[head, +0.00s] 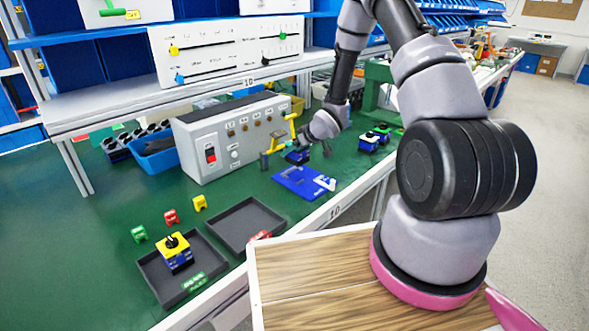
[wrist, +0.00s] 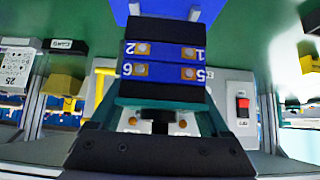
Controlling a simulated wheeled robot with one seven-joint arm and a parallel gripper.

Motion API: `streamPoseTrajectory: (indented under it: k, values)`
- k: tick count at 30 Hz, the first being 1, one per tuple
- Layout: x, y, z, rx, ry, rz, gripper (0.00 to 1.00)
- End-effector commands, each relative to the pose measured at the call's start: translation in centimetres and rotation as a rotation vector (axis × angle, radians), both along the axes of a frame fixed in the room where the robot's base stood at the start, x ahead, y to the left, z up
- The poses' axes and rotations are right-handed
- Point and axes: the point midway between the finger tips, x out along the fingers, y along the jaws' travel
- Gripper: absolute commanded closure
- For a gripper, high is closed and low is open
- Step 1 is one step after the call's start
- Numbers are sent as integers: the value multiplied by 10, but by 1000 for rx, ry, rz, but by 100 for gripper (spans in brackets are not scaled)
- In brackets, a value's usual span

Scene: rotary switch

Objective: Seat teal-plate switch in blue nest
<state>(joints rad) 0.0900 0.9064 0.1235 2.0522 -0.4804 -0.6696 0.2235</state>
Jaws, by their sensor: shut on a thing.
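My gripper (head: 301,150) is shut on a switch just above the blue nest. In the wrist view the switch's underside (wrist: 165,60) faces the camera, with black blocks and blue terminal strips numbered 1, 2, 5 and 6. Teal edges (wrist: 128,105) of its plate show between the gripper (wrist: 165,115) and the body. In the head view the switch is small and mostly hidden by my gripper. The blue nest (head: 296,183) is a flat blue piece with white marks on the green bench; its blue edge (wrist: 172,8) also shows at the top of the wrist view, apart from the switch.
A yellow stand (head: 282,140) stands close left of my gripper, before a grey control box (head: 230,135). A yellow-plate switch (head: 175,252) sits in a dark tray (head: 160,284) beside an empty tray (head: 243,222). More switches (head: 370,141) stand behind.

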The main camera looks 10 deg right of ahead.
Motion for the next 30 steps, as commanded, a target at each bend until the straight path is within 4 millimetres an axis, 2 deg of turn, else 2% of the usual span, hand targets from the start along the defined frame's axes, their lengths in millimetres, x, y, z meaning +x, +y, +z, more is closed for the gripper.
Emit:
streamPoseTrajectory:
  k: [3, 8, 15, 26, 27, 28, 29, 30]
  values:
    - [0, 1, -17, -1, -1, 1, 90]
    - [0, 0, -27, -1, 0, -1, 90]
    - [0, 0, -61, -1, 1, 0, 90]
    - [0, 0, -65, -1, -2, 0, 90]
    - [0, 0, -66, -1, -2, 0, 16]
    - [0, 0, -65, -1, -2, 0, 5]
    - [0, 0, -65, -1, -2, 0, 0]
    - [0, 0, -65, -1, -2, 0, 0]
